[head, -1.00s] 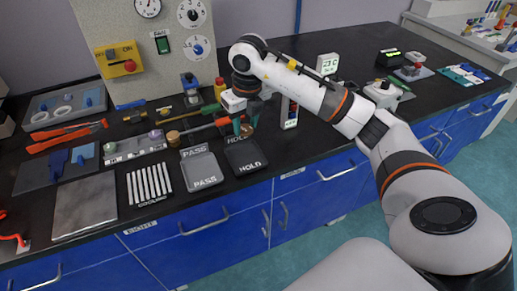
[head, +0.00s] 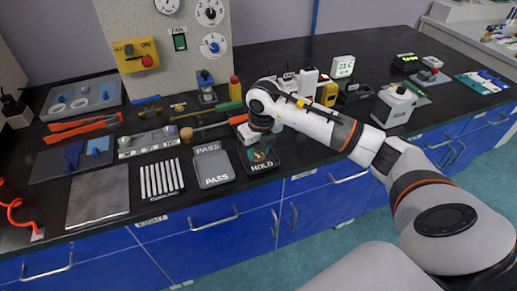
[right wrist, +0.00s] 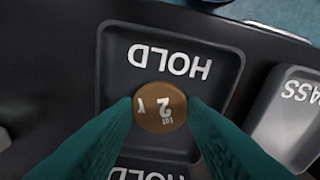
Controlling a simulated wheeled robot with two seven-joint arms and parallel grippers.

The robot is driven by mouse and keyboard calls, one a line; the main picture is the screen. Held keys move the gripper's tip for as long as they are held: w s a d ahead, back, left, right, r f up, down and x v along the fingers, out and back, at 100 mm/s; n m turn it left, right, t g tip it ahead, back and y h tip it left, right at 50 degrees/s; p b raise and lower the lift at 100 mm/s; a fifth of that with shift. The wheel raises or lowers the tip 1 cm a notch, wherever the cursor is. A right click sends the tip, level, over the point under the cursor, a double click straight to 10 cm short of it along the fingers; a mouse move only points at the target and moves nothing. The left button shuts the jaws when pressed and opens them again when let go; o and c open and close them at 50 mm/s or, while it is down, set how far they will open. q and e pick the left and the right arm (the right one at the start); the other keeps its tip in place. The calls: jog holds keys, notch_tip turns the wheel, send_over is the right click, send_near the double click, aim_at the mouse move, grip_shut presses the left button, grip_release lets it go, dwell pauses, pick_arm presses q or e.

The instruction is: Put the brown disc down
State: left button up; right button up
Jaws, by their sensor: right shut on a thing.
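The brown disc (right wrist: 160,107) with pale lettering lies between the two teal fingertips of my right gripper (right wrist: 161,112) in the right wrist view. The gripper is shut on it. Disc and fingertips are over the floor of the dark HOLD tray (right wrist: 180,66). I cannot tell whether the disc touches the tray floor. In the head view my right gripper (head: 261,156) points down over the same HOLD tray (head: 268,167), and the arm partly hides the tray's back. My left gripper is not in view.
The grey PASS tray (head: 214,170) stands just left of the HOLD tray. A white slotted cooling rack (head: 160,179) and a metal plate (head: 98,200) lie farther left. Screwdriver-like tools (head: 210,126) lie behind. The bench's front edge is close in front of the trays.

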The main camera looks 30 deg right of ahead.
aim_at(261, 158)
jog(key=shift+f, duration=0.2)
jog(key=o, duration=0.9)
jog(key=shift+o, duration=0.2)
jog(key=shift+r, duration=0.1)
jog(key=shift+r, duration=0.6)
notch_tip(261, 158, up, 11)
jog(key=s, duration=0.1)
jog(key=shift+s, duration=0.2)
jog(key=shift+a, duration=0.1)
